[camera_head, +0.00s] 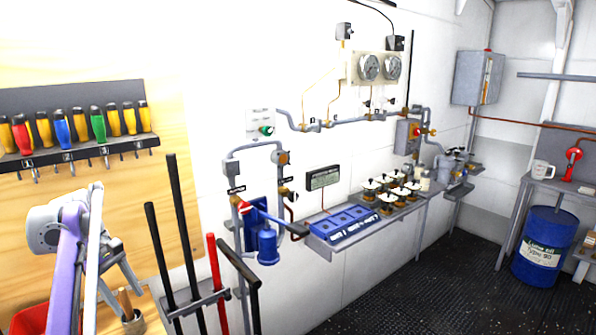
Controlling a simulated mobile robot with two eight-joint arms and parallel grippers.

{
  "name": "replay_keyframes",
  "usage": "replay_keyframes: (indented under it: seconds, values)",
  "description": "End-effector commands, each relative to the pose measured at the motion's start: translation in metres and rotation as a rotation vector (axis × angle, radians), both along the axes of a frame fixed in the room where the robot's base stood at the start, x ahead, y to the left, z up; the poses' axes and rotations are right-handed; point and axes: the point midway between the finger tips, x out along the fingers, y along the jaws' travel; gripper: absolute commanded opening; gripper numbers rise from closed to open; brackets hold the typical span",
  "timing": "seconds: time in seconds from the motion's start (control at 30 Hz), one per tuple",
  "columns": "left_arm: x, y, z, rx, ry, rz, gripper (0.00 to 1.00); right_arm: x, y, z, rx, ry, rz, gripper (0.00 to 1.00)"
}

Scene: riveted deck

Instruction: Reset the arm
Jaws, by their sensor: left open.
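My left arm rises from the bottom left of the head view, in front of the wooden board. My left gripper (126,286) is at its grey end, with the fingers spread apart. I see nothing held between them. The gripper hangs in front of the lower part of the board, near a wooden-handled tool (128,306). My right gripper is not in the view.
A rack of screwdrivers (75,127) hangs above my left arm. Long-handled tools (180,225) stand just right of it. Pipes, a blue valve unit (262,232) and a shelf with a blue case (345,224) line the wall. A blue drum (543,246) stands right; the dark floor (440,285) is open.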

Motion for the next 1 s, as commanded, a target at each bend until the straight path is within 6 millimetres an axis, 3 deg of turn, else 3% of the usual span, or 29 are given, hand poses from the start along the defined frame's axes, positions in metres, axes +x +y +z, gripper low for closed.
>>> replay_keyframes:
  seconds: [0.23,0.47,0.67,0.8,1.0]
  values:
    - [-0.011,-0.055,0.003,0.092,-0.107,-0.21,0.62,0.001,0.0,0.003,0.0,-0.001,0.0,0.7]
    - [-0.054,-0.122,-0.017,0.211,-0.244,-0.49,0.62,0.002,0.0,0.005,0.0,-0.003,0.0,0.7]
    - [-0.114,-0.172,-0.055,0.322,-0.37,-0.746,0.62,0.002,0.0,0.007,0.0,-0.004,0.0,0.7]
    - [-0.163,-0.2,-0.094,0.4,-0.457,-0.927,0.62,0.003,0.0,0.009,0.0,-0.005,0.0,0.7]
    - [-0.223,-0.225,-0.15,0.498,-0.561,-1.139,0.62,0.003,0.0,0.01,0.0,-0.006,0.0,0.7]
